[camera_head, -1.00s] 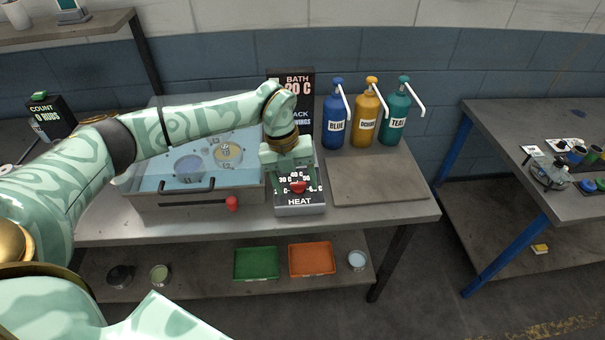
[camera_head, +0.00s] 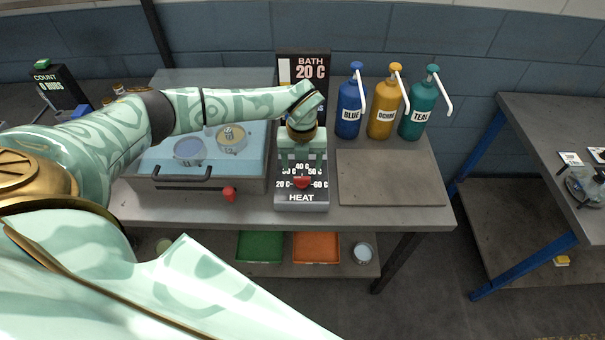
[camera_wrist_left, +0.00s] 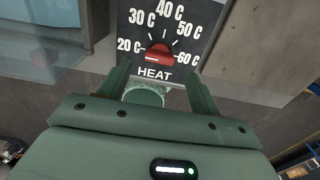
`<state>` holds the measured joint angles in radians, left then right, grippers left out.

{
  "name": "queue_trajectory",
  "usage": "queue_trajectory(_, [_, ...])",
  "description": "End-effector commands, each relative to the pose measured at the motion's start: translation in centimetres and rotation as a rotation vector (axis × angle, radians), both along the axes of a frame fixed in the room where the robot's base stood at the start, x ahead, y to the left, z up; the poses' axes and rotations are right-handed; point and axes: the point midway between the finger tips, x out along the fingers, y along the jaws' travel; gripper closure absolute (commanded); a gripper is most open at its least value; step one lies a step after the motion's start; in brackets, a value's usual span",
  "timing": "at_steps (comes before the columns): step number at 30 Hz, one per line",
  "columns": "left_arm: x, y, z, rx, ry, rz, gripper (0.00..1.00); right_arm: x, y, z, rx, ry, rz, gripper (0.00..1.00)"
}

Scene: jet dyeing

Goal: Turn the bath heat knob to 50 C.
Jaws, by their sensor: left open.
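The red heat knob (camera_head: 302,182) sits low on the dark HEAT panel (camera_head: 302,198), whose marks run from 20 C to 60 C. In the left wrist view the knob (camera_wrist_left: 155,55) lies nearly level, its pale line toward the 20 C side. The bath display (camera_head: 311,72) reads 20 C. My left gripper (camera_head: 302,164) is over the panel, just behind the knob in the head view. In the wrist view its open fingers (camera_wrist_left: 159,75) stand apart, with the knob ahead between their lines and no visible contact. My right gripper is not in view.
The blue bath tank (camera_head: 262,155) with cups is left of the panel, and its red-tipped lever (camera_head: 229,194) is close by. Blue, ochre and teal pump bottles (camera_head: 382,108) stand behind a bare board (camera_head: 390,180) on the right. Green and orange trays (camera_head: 316,247) are below.

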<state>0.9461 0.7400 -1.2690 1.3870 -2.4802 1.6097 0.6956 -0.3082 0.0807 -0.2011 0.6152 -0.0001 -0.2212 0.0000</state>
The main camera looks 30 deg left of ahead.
Motion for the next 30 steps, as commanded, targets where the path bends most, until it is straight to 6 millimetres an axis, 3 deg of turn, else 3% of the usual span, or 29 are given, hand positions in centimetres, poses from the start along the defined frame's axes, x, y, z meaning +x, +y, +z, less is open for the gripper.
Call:
queue_trajectory(3, [0.0,-0.1,-2.6,-0.002,0.003,0.000,0.36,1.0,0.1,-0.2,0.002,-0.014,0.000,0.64])
queue_trajectory(9, [0.0,-0.1,-5.0,-0.002,0.001,0.000,0.36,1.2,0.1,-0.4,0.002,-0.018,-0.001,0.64])
queue_trajectory(19, [0.0,0.0,-5.4,-0.001,-0.001,-0.001,0.36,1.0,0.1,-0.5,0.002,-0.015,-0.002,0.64])
queue_trajectory(20, [0.0,0.0,-5.4,-0.001,-0.001,-0.001,0.39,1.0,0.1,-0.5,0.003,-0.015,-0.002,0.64])
queue_trajectory(24, [0.0,0.0,-5.4,-0.001,-0.001,-0.001,0.78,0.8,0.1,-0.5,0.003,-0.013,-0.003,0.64])
queue_trajectory(30, [0.0,0.0,-5.4,-0.001,-0.001,-0.004,0.81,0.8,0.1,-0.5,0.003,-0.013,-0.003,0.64])
